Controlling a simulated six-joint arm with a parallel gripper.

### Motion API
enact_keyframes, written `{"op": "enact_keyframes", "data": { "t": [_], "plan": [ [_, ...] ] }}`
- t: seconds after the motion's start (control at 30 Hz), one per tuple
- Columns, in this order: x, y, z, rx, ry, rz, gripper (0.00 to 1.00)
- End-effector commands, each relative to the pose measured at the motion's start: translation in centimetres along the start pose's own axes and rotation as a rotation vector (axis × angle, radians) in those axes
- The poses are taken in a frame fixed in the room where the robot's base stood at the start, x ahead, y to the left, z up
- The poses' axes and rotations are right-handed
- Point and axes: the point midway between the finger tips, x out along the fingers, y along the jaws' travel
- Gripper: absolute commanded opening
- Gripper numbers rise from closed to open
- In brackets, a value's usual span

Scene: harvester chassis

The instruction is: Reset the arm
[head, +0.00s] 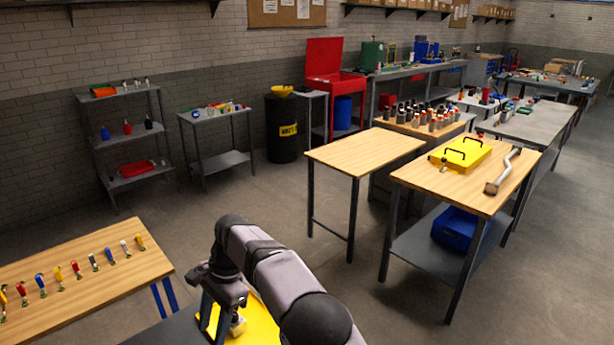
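My arm (275,270) rises from the bottom middle of the head view, bends at a dark rounded joint and comes down on the left side. At its lower end, dark forked parts that look like my gripper (214,318) point down above a yellow surface (258,322) close to my body. A small pale piece (238,325) shows beside them; I cannot tell whether it is touched or held. The fingertips are small and partly hidden, so their opening is unclear.
A wooden table (80,285) with a row of coloured-handled tools stands at left. Another wooden table (365,150) is bare. A third table (480,190) carries a yellow case (460,153) and a metal pipe (503,172). The floor (270,205) between is open.

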Motion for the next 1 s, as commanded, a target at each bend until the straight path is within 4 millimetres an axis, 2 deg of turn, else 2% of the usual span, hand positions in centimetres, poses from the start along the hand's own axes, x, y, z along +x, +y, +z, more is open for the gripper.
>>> {"op": "enact_keyframes", "data": {
  "t": [0.03, 0.2, 0.37, 0.5, 0.7, 0.9, 1.0],
  "plan": [
    [-1.2, 1.1, -1.5, -0.014, 0.017, -0.007, 0.4],
    [-4.0, 5.8, -6.0, -0.103, 0.085, -0.018, 0.4],
    [-6.0, 11.4, -9.3, -0.194, 0.146, -0.009, 0.4],
    [-7.0, 17.1, -11.2, -0.282, 0.194, 0.012, 0.4],
    [-7.2, 26.0, -12.4, -0.414, 0.25, 0.058, 0.4],
    [-6.0, 34.2, -11.8, -0.55, 0.285, 0.112, 0.4],
    [-5.1, 37.4, -11.1, -0.606, 0.295, 0.135, 0.4]
  ]
}}
